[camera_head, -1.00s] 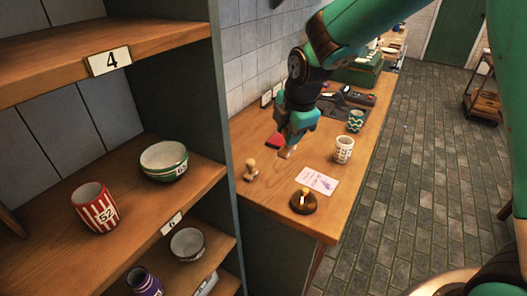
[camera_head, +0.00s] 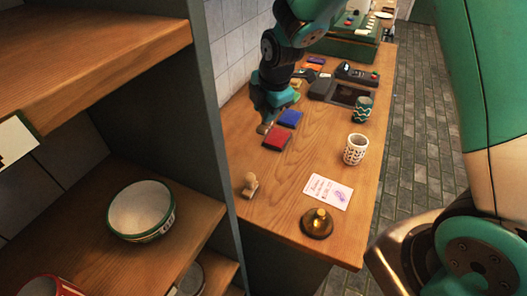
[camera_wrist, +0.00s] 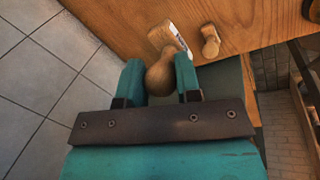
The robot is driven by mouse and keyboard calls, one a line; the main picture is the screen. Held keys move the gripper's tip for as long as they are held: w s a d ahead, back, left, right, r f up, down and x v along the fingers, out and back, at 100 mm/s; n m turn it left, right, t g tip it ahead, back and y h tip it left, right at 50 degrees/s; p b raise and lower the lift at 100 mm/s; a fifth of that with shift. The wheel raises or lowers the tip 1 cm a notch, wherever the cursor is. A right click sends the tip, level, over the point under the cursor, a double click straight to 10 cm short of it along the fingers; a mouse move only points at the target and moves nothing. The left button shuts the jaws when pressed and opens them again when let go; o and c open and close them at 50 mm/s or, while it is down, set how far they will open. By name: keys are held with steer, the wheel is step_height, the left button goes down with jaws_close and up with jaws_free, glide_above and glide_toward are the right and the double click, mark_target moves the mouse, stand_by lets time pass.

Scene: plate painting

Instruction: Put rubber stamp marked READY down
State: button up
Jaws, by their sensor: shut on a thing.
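My gripper (camera_head: 266,122) is over the counter, at the wall side of the red ink pad. In the wrist view my gripper (camera_wrist: 160,82) is shut on the round knob of a wooden stamp (camera_wrist: 161,72). The stamp has a pale label strip on its base; its wording is too small to read. In the head view only a little of the held stamp shows under the fingers. A second wooden stamp (camera_head: 250,184) stands nearer on the counter (camera_head: 285,205); it also shows in the wrist view (camera_wrist: 210,41).
A red pad (camera_head: 277,136) and a blue pad (camera_head: 291,118) lie near the gripper. A marked card (camera_head: 328,192), a round dark-based brass piece (camera_head: 317,223), a white patterned cup (camera_head: 355,149) and a green cup (camera_head: 362,110) are to the right. The counter's middle is clear. A shelf (camera_head: 200,215) stands left.

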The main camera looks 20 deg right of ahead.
step_height(320, 180, down, 15)
steer(key=p, duration=0.4)
steer(key=shift+f, duration=0.2)
steer(key=shift+f, duration=0.1)
steer(key=o, duration=0.3)
steer(key=shift+f+b, duration=0.1)
steer(key=shift+b, duration=0.2)
steer(key=o, duration=0.5)
steer(key=shift+r, duration=0.2)
